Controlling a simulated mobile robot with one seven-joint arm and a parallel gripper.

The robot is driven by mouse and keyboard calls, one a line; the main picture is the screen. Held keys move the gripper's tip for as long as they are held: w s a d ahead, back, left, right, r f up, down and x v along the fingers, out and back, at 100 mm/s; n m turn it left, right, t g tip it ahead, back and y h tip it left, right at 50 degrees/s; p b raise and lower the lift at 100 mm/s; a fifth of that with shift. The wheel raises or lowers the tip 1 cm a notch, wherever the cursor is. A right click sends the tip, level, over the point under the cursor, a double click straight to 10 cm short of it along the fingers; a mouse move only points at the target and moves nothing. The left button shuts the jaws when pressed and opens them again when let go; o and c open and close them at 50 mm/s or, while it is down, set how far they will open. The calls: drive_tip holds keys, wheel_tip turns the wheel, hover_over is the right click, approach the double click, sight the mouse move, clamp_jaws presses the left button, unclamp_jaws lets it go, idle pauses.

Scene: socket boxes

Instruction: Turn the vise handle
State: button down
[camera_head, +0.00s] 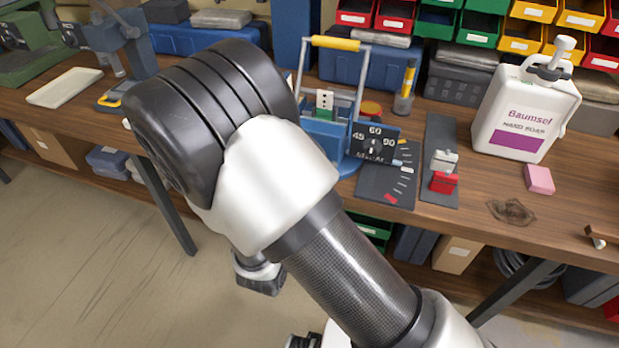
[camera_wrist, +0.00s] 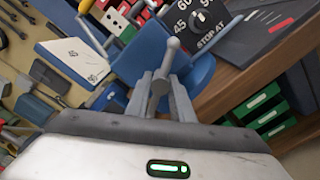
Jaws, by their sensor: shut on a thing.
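The vise handle (camera_wrist: 172,55), a grey bar with a round ball end, stands between the fingers of my gripper (camera_wrist: 161,88) in the wrist view. My gripper is shut on the bar, below its ball end. The blue vise body (camera_wrist: 198,74) is just beyond the fingers. My gripper and the handle are hidden behind my arm there.
A dark dial board (camera_head: 372,142) with numbers stands right of the vise. Further right are a strip with a small red block (camera_head: 443,182), a white soap jug (camera_head: 525,108) and a pink block (camera_head: 539,179). A pale tray (camera_head: 65,87) lies at the left. Coloured bins line the back.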

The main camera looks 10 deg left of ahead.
drive_tip(key=m+b, duration=0.1)
drive_tip(key=b, duration=0.1)
drive_tip(key=m+b, duration=0.2)
drive_tip(key=shift+s+f, duration=0.1)
drive_tip(key=shift+f, duration=0.3)
drive_tip(key=shift+r+m+b, duration=0.2)
drive_tip(key=shift+m+b, duration=0.85)
drive_tip(key=shift+m, duration=0.05)
drive_tip(key=shift+r, duration=0.1)
drive_tip(key=c, duration=1.6)
unclamp_jaws()
drive_tip(key=shift+r, duration=0.1)
drive_tip(key=shift+o, duration=0.2)
drive_tip(key=shift+s, duration=0.1)
drive_tip(key=s+a, duration=0.1)
drive_tip(key=s, duration=1.6)
drive_tip(key=shift+a+p, duration=0.2)
drive_tip(key=shift+p, duration=0.1)
